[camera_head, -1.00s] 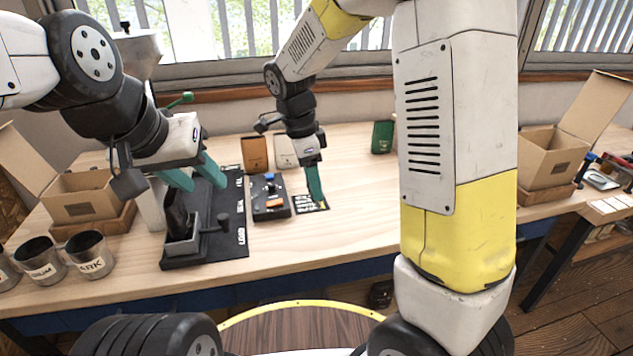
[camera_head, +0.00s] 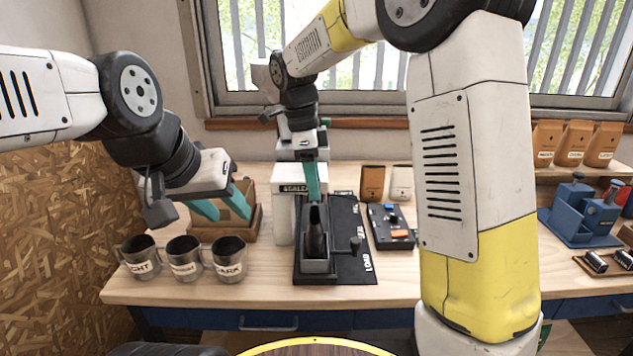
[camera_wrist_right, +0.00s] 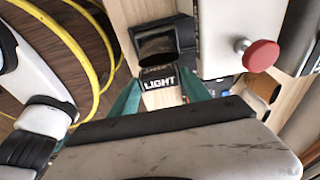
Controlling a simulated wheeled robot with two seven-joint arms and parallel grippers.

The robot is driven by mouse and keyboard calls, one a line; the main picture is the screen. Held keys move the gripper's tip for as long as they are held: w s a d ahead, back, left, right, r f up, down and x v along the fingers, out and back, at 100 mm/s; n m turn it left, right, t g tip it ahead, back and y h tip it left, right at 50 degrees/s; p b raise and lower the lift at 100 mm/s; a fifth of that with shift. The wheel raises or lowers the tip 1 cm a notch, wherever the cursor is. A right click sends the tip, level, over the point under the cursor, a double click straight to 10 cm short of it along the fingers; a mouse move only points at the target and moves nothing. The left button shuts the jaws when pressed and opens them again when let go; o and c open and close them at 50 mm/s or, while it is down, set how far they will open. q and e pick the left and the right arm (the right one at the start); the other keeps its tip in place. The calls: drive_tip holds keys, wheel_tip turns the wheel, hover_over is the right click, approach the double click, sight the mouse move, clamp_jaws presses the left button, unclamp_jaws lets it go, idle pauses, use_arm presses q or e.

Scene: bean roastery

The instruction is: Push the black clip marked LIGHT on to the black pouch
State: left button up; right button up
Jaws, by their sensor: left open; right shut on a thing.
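The black pouch (camera_head: 316,232) stands upright in a black holder (camera_head: 318,267) on a dark mat, in the middle of the head view. My right gripper (camera_head: 313,195) comes down just above and behind the pouch's top. In the wrist view my right gripper (camera_wrist_right: 160,95) is shut on the black clip (camera_wrist_right: 159,84), its white word LIGHT readable. A dark open-topped shape shows just beyond the clip; whether the clip touches the pouch I cannot tell. The clip is too small to make out in the head view. My left gripper (camera_head: 224,208) is open and empty, left of the holder.
Three metal cups (camera_head: 184,258) stand at the table's front left. A control box (camera_head: 391,227) lies right of the mat. A cardboard box (camera_head: 236,222) is behind my left gripper.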

drive_tip(key=shift+f, duration=2.25)
drive_tip(key=shift+f, duration=1.05)
idle(0.9)
drive_tip(key=o, duration=1.4)
drive_tip(key=o, duration=0.4)
drive_tip(key=shift+r, duration=3.55)
